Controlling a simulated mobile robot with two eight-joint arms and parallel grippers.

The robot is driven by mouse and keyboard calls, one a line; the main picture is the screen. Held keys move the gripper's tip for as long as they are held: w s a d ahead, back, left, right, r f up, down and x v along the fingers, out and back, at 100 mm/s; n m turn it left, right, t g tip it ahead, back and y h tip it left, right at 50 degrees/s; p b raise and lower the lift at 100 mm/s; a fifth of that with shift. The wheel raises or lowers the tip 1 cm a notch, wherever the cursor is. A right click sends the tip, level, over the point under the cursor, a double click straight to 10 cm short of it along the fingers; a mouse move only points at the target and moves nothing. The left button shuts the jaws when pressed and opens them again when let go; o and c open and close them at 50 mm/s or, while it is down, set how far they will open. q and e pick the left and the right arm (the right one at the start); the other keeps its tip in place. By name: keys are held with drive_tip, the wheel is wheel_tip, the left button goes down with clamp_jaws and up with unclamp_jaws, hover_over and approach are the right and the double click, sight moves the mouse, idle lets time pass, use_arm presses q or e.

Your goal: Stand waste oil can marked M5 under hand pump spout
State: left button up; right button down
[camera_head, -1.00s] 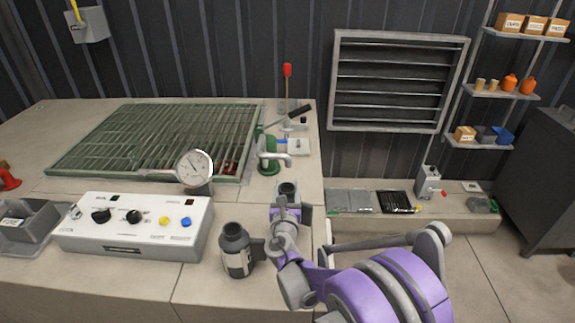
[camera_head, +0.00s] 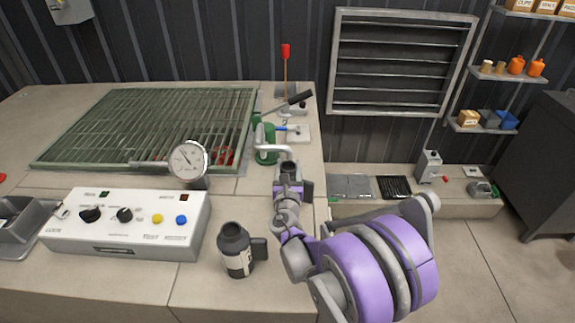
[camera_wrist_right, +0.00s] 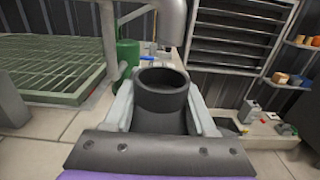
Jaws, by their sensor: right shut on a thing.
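My right gripper (camera_head: 291,190) is shut on a dark grey can (camera_head: 288,168) with an open round mouth. In the right wrist view, the can (camera_wrist_right: 162,98) stands upright between the two fingers. No marking on it can be read. The green hand pump (camera_head: 263,138) is on the bench just beyond it, and its grey spout (camera_head: 271,156) ends close to the can's mouth. In the wrist view the spout (camera_wrist_right: 171,20) hangs above and just beyond the mouth. Whether the can touches the bench cannot be told. My left gripper is not in view.
A second dark can (camera_head: 235,252) with a pale label stands on the front of the bench. Left of it are a white control box (camera_head: 125,225) and a round gauge (camera_head: 188,160). A green grating (camera_head: 150,125) lies behind. The bench's right edge is close by.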

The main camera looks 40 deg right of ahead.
drive_tip(key=shift+s+r, duration=0.1)
drive_tip(key=shift+s, duration=0.1)
drive_tip(key=shift+d+f, duration=0.1)
drive_tip(key=shift+f, duration=0.15)
drive_tip(key=c, duration=0.6)
unclamp_jaws()
drive_tip(key=shift+w+d+f, duration=0.1)
drive_tip(key=shift+w+f, duration=0.05)
drive_tip(key=shift+w, duration=0.05)
drive_tip(key=o, duration=0.4)
